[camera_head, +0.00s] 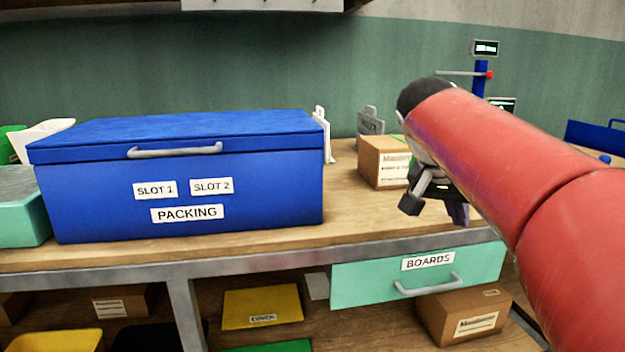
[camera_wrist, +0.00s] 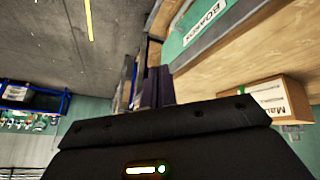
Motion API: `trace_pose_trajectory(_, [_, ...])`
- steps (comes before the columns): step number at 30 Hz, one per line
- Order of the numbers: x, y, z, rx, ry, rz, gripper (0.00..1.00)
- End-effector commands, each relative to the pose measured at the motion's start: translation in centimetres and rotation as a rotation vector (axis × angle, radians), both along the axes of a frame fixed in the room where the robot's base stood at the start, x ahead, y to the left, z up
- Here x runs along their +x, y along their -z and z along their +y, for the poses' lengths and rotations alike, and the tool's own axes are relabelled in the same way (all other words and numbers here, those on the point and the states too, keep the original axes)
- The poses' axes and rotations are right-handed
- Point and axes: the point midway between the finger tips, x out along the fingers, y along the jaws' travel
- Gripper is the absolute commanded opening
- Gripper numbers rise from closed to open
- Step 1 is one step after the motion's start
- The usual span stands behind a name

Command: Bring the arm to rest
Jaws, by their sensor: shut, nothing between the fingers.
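My red arm reaches in from the right in the head view, over the workbench's right part. My gripper (camera_head: 456,212) hangs below the dark wrist end, partly hidden by the arm, near the bench's front edge and above the BOARDS drawer (camera_head: 487,262). In the wrist view the dark fingers of my gripper (camera_wrist: 154,86) are together and hold nothing. They look clear of the drawer front, whose BOARDS label (camera_wrist: 202,22) shows beyond them.
A blue PACKING box (camera_head: 95,207) with its lid down stands on the bench (camera_head: 350,220). A cardboard box (camera_head: 371,162) sits close behind my gripper. Another carton (camera_head: 440,319) lies below the drawer. The wrist view shows open grey floor (camera_wrist: 50,45) at left.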

Motion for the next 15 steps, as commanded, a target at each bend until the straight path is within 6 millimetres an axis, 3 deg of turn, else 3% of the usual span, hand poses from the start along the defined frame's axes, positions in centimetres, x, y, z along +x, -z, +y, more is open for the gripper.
trace_pose_trajectory(1, [-2.1, 1.4, 0.1, 0.039, -0.073, 0.017, 0.00])
trace_pose_trajectory(9, [-12.1, 11.1, 4.6, 0.174, -0.506, 0.039, 0.00])
trace_pose_trajectory(15, [-17.3, 17.4, 7.3, 0.187, -0.688, 0.010, 0.00])
